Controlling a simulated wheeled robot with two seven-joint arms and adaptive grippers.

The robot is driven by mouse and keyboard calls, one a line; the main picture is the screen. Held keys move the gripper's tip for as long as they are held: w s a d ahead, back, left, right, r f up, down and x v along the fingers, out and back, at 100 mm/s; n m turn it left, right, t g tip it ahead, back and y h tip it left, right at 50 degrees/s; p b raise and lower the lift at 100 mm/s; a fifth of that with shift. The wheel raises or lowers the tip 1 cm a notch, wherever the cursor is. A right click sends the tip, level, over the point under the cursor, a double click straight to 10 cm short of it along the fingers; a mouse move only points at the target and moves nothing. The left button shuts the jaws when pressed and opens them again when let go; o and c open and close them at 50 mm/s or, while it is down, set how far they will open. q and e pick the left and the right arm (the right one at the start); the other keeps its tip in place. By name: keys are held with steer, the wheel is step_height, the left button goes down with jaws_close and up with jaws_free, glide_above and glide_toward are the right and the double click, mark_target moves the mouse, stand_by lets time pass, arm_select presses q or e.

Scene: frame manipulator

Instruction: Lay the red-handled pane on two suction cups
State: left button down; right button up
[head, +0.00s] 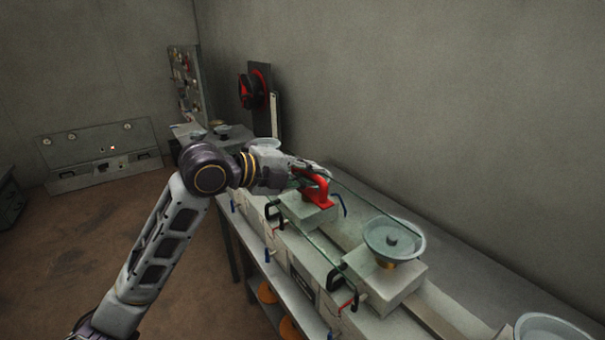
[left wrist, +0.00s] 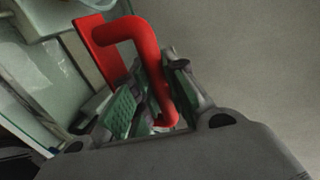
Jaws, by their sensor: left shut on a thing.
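The pane is a long clear glass sheet (head: 345,219) with greenish edges, and its red handle (head: 318,192) stands up from it. My left gripper (head: 305,178) is shut on the red handle; the left wrist view shows the fingers (left wrist: 145,105) around the handle bar (left wrist: 156,70). The pane lies over the bench, its near end reaching a suction cup (head: 394,241) on a grey block. Whether the glass touches that cup is unclear. Another suction cup (head: 548,328) shows at the lower right edge. The far end of the pane is partly hidden by my gripper.
The long grey bench (head: 470,297) runs along the wall, with black and red-handled clamps on its front side. A dark panel with a red round part (head: 252,92) stands at the back. Orange objects (head: 289,327) lie on the lower shelf. The floor at left is open.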

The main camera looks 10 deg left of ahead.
mark_target(332, 183)
arm_select(q)
steer(key=shift+w+d+r, duration=0.15)
steer(key=shift+w+d, duration=0.6)
steer(key=shift+d, duration=0.05)
steer(key=shift+w+d, duration=1.05)
steer(key=shift+p+x, duration=0.35)
steer(key=shift+x, duration=0.7)
steer(key=w+d+f+b, duration=0.3)
steer(key=f, duration=0.2)
steer(key=shift+w+d+f, duration=0.25)
steer(key=shift+w+d, duration=0.1)
arm_select(e)
steer(key=d+f, duration=0.1)
steer(key=w+d+f, duration=0.1)
steer(key=d, duration=0.1)
steer(key=shift+d, duration=0.15)
steer(key=shift+s+a, duration=0.1)
steer(key=shift+a, duration=0.2)
